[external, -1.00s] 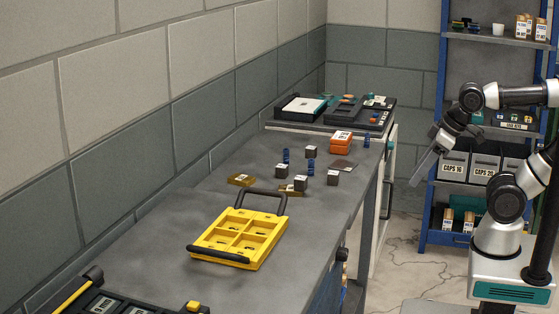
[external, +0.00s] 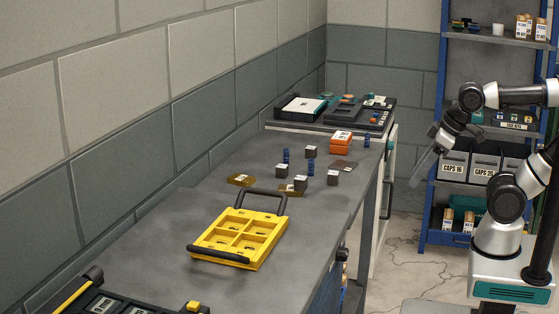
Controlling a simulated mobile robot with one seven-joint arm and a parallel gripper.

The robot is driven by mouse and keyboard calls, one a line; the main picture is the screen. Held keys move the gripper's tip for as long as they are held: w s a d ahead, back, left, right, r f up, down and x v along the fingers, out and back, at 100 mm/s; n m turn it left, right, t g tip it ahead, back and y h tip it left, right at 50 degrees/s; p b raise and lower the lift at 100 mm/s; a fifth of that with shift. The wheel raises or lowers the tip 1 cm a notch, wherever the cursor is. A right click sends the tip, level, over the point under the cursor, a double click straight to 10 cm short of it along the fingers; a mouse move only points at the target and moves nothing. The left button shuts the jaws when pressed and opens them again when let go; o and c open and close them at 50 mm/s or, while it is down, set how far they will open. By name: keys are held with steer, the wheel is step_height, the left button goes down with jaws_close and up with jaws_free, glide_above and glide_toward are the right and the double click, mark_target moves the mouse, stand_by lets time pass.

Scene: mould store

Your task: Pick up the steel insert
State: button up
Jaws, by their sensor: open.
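Several small dark grey blocks with pale labels stand on the workbench, and I cannot tell which, if any, is the steel insert. One block (external: 310,152) is at the back, one (external: 300,183) is in the middle and one (external: 333,178) is nearer the right edge. My gripper (external: 423,166) is open and empty, to the right of the bench and clear of it, pointing down and left. It is apart from all the blocks.
A yellow compartment tray (external: 208,254) with black handles lies on the bench (external: 150,240). Blue springs (external: 286,156), brass-coloured plates (external: 240,180) and an orange box stack (external: 340,147) are also there. Blue shelving (external: 434,130) stands behind my arm.

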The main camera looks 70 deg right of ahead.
steer(key=w+r+g+p, duration=0.3)
steer(key=w+r+p, duration=0.8)
steer(key=w+r, duration=0.5)
steer(key=g+p, duration=0.3)
steer(key=p, duration=0.4)
glide_above(301, 178)
steer(key=f, duration=1.5)
steer(key=shift+a+f, duration=0.35)
steer(key=shift+d+f, duration=0.2)
steer(key=shift+f, duration=1.15)
steer(key=shift+d+f, duration=0.15)
steer(key=shift+f, duration=1.15)
steer(key=shift+r, duration=0.1)
jaws_close()
